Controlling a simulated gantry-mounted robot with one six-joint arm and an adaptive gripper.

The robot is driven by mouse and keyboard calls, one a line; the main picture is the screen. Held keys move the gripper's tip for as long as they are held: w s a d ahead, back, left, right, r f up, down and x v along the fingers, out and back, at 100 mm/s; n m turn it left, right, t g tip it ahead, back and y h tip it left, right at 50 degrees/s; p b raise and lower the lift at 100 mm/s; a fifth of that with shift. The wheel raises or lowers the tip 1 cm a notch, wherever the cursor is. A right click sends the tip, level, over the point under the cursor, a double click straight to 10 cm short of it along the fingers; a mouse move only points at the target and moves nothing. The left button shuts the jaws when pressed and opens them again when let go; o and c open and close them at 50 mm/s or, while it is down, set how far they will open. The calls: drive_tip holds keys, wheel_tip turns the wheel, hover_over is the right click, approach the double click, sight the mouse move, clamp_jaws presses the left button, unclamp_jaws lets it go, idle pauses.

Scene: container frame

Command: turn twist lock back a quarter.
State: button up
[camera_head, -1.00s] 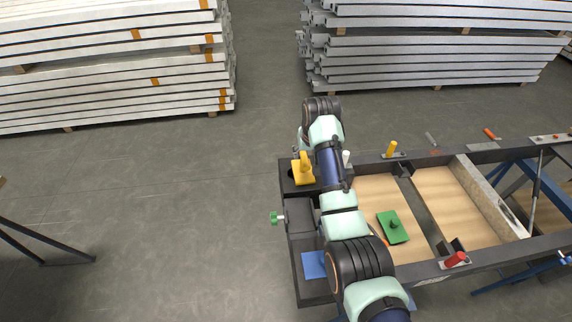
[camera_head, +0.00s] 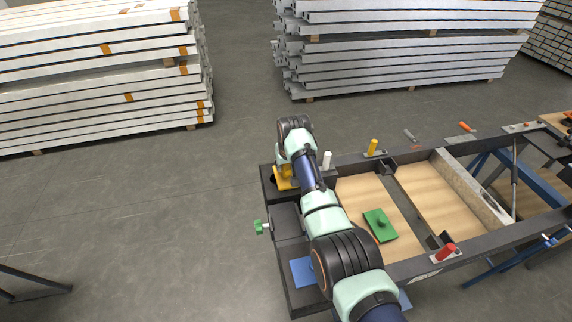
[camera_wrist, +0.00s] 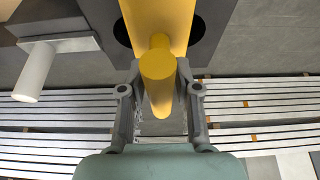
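Whether the fingers press on the handle cannot be made out.
A white peg (camera_wrist: 36,72) on a grey plate is left of my gripper; it also shows in the head view (camera_head: 327,160).

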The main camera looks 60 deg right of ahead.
clamp_jaws()
drive_tip(key=shift+r+n+p, duration=0.15)
drive_tip(key=shift+n+p, duration=0.45)
drive_tip(key=shift+n, duration=0.1)
drive_tip(key=n, duration=0.1)
drive_tip(key=n+t+y, duration=0.1)
drive_tip(key=n, duration=0.1)
drive_tip(key=shift+s+d+f, duration=0.1)
drive_tip(key=shift+d+f, duration=0.05)
drive_tip(key=shift+f, duration=0.05)
drive_tip(key=shift+b, duration=0.3)
drive_tip(key=shift+f+n+y+b, duration=0.1)
drive_tip(key=shift+n+y+b, duration=0.3)
drive_tip(key=shift+n+b, duration=0.25)
drive_tip(key=shift+n+y+b, duration=0.3)
drive_tip(key=shift+n+b, duration=0.55)
drive_tip(key=shift+b, duration=0.05)
